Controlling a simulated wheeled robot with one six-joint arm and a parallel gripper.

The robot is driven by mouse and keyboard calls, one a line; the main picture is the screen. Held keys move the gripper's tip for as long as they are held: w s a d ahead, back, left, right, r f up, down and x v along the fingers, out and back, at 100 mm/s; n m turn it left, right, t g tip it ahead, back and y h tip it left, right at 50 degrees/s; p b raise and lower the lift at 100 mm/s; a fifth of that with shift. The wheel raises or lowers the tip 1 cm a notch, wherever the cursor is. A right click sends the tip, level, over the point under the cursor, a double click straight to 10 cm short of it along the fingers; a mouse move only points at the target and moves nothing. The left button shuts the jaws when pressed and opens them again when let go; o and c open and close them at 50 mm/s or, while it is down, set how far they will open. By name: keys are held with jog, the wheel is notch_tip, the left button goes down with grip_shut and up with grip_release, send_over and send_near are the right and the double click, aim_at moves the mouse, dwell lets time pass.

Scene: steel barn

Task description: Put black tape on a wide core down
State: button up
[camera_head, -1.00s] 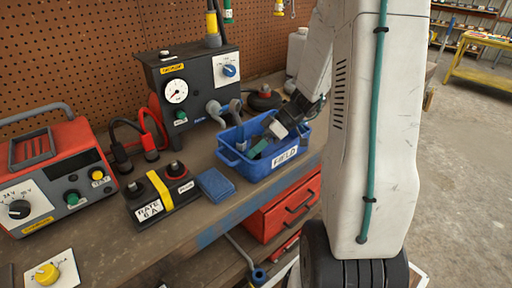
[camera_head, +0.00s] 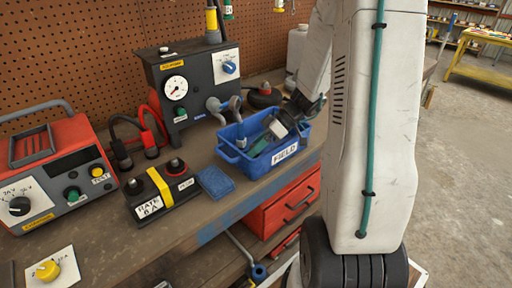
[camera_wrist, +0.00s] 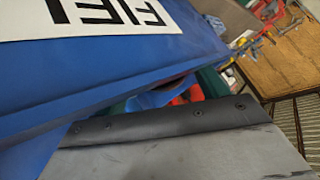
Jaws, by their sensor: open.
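The blue bin (camera_head: 236,156) with a FIELD label stands on the bench. A dark roll with a pale, wide core (camera_head: 281,126), which looks like the black tape, lies tilted inside it among other items. My gripper (camera_head: 301,108) is open at the bin's right rear, partly hidden by my own arm. It looks empty and close to the roll; whether they touch I cannot tell. In the wrist view the bin's labelled wall (camera_wrist: 190,45) fills the upper left. The tape and fingertips cannot be made out there.
A black box with a yellow stripe (camera_head: 160,192), a gauge unit (camera_head: 190,85) and a red-and-grey charger (camera_head: 55,170) crowd the bench. A red drawer (camera_head: 285,207) sits below. Open floor lies right.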

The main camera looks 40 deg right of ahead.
jog(key=v, duration=1.2)
jog(key=s+a+r+m+g+h, duration=0.1)
jog(key=s+a+r+g+h, duration=0.15)
jog(key=a, duration=0.45)
jog(key=s+a+r+m+g+h, duration=0.1)
jog(key=s+a+r, duration=0.1)
jog(key=a+r, duration=0.35)
jog(key=s+a+r+m+t+h, duration=0.1)
jog(key=s+a+m+h, duration=0.4)
jog(key=s+a, duration=0.5)
jog(key=shift+s, duration=1.3)
jog(key=shift+h, duration=0.25)
